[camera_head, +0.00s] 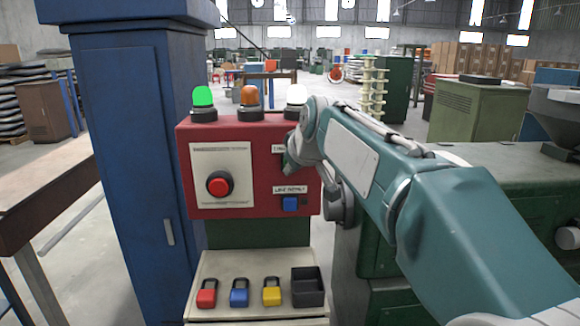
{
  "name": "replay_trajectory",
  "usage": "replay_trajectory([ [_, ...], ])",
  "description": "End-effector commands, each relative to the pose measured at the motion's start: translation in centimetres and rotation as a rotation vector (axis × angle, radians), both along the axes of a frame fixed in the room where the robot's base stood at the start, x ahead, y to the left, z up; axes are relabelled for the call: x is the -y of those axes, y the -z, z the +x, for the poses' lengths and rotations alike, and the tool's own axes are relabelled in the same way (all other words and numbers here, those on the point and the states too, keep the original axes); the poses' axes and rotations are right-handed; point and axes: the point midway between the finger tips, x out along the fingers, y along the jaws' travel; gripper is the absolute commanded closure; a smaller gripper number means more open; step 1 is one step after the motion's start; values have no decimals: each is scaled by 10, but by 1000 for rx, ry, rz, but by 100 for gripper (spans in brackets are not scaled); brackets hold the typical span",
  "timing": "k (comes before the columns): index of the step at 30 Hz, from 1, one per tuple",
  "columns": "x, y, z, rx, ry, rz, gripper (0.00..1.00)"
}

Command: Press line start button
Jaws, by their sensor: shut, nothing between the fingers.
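A red control panel (237,138) stands in the middle of the view. On its left a red round button (218,184) sits on a white plate. At its lower right is a blue button (290,204) under a small label (290,189) that I cannot read surely. A second label (278,149) higher up is partly covered by my arm's end. My gripper (289,163) is at the panel's upper right, mostly hidden by my wrist, and looks shut and empty. Whatever control lies behind it is hidden. I cannot tell whether the gripper touches the panel.
Green, orange and white lamps (249,96) top the panel; the green one looks lit. Red, blue and yellow padlocks (239,292) and a dark tray (308,287) sit on the shelf below. A blue cabinet (125,150) is at left, green machinery (500,170) at right.

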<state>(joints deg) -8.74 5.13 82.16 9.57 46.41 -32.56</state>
Motion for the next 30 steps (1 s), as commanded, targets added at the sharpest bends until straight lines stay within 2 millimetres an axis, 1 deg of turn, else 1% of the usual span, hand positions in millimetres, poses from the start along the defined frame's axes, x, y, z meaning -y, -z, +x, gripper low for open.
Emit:
replay_trajectory([
  [4, 0, 0, -7, 1, 0, 1, 100],
  [14, 0, 0, -9, 0, 0, 0, 100],
  [30, 0, -1, -54, 1, -1, 0, 100],
])
